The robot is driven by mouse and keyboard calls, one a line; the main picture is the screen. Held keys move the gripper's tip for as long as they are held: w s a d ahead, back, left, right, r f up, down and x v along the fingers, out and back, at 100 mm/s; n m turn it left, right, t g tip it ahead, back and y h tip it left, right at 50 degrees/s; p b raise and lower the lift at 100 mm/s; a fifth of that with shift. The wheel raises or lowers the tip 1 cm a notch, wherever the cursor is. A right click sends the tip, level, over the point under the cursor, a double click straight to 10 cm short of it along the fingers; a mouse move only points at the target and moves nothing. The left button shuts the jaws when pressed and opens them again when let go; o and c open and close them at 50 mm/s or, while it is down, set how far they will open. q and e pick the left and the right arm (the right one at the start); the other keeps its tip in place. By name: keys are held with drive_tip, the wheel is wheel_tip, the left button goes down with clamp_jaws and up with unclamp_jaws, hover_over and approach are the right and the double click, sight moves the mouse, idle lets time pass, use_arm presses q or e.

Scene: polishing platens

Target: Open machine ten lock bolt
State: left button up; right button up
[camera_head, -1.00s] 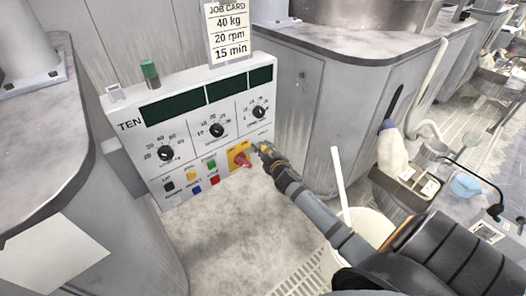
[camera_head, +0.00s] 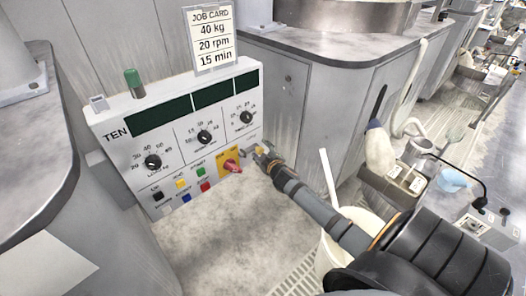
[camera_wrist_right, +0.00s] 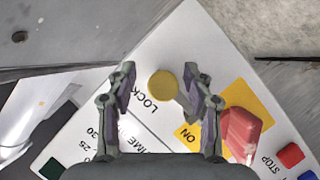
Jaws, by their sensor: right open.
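Machine ten's white control panel (camera_head: 165,155) stands in the head view, with the label TEN at its left. In the right wrist view the lock bolt's round yellow knob (camera_wrist_right: 162,85) sits beside the word LOCK, with a grey bar (camera_wrist_right: 186,106) running from it toward the yellow plate. My right gripper (camera_wrist_right: 160,78) is open, its fingers on either side of the knob; contact cannot be told. In the head view this gripper (camera_head: 262,151) is at the panel's lower right corner and partly hides the bolt. My left gripper is not in view.
A red switch handle (camera_wrist_right: 240,132) on a yellow plate (camera_head: 228,158) is close beside the lock. Several coloured buttons and three dials are to its left. A job card (camera_head: 211,38) stands above the panel. A white bucket (camera_head: 334,262) stands below my right arm.

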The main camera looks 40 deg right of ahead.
drive_tip(key=v, duration=1.2)
drive_tip(key=s+d+f+m+g, duration=0.15)
drive_tip(key=s+f+g, duration=0.35)
drive_tip(key=f, duration=0.8)
drive_tip(key=s+f+m+g, duration=0.3)
drive_tip(key=s+f, duration=0.3)
drive_tip(key=f, duration=0.6)
drive_tip(key=s+a+f+m+g+y, duration=0.25)
drive_tip(key=s+a+f+g, duration=0.25)
drive_tip(key=s+a+f, duration=0.9)
use_arm(q)
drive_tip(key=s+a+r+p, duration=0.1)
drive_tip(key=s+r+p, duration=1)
drive_tip(key=p, duration=1)
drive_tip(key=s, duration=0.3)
use_arm(e)
drive_tip(key=s+d+r+n, duration=0.1)
drive_tip(key=s+d+r, duration=0.1)
drive_tip(key=s+r, duration=0.7)
drive_tip(key=s, duration=0.5)
drive_tip(key=shift+r+y, duration=0.35)
drive_tip(key=shift+r, duration=0.05)
